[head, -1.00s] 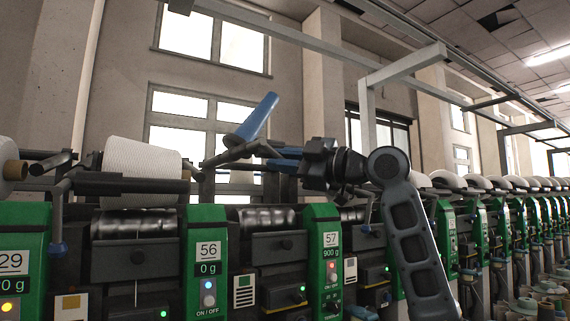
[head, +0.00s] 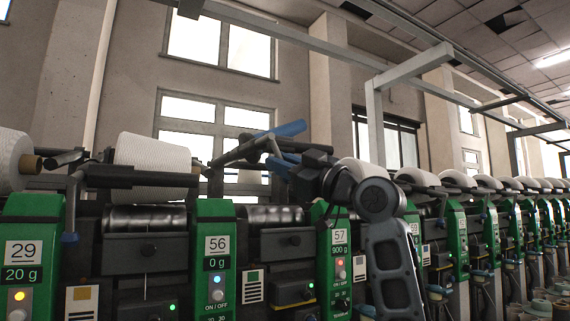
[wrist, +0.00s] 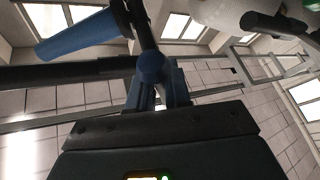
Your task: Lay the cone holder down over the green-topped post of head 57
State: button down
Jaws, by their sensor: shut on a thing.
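The cone holder (head: 238,152) is a dark arm with a blue handle tube (head: 285,130). It is raised above the machine top near head 57, with the tube tilted close to level. My gripper (head: 283,165) has blue fingers and is shut on the holder; the exact grip point is hard to see. The wrist view shows the blue tube (wrist: 80,38) at upper left and a blue round knob (wrist: 152,67) in front of the fingers. The green-topped post of head 57 (head: 325,265) stands below my gripper, its top partly hidden by my arm.
A white yarn cone (head: 152,165) sits at head 56 (head: 215,255) on the left. Another white cone (head: 362,172) is close behind my wrist. More green heads run off to the right. An overhead grey frame (head: 375,120) rises behind. The space above the holder is open.

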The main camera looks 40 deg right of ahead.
jog(key=shift+w+a+f+m+t+h+p, duration=0.1)
jog(key=shift+a+m+t+h+p, duration=0.2)
jog(key=shift+m+h, duration=0.7)
jog(key=shift+w+a+f+m+t+h+p, duration=0.1)
jog(key=shift+a+f+m+t+h+p, duration=0.25)
jog(key=shift+m, duration=1.05)
jog(key=shift+w+a+r+m+t+h+p, duration=0.1)
jog(key=shift+a+m+t+h, duration=0.25)
jog(key=shift+m+h, duration=0.7)
jog(key=shift+a+m, duration=0.2)
jog(key=shift+m, duration=0.55)
jog(key=c, duration=1.1)
grip_release()
jog(key=shift+c, duration=0.2)
jog(key=b+v, duration=0.1)
jog(key=v, duration=0.6)
jog(key=shift+s+f, duration=0.25)
jog(key=shift+s, duration=0.05)
jog(key=shift+a, duration=0.15)
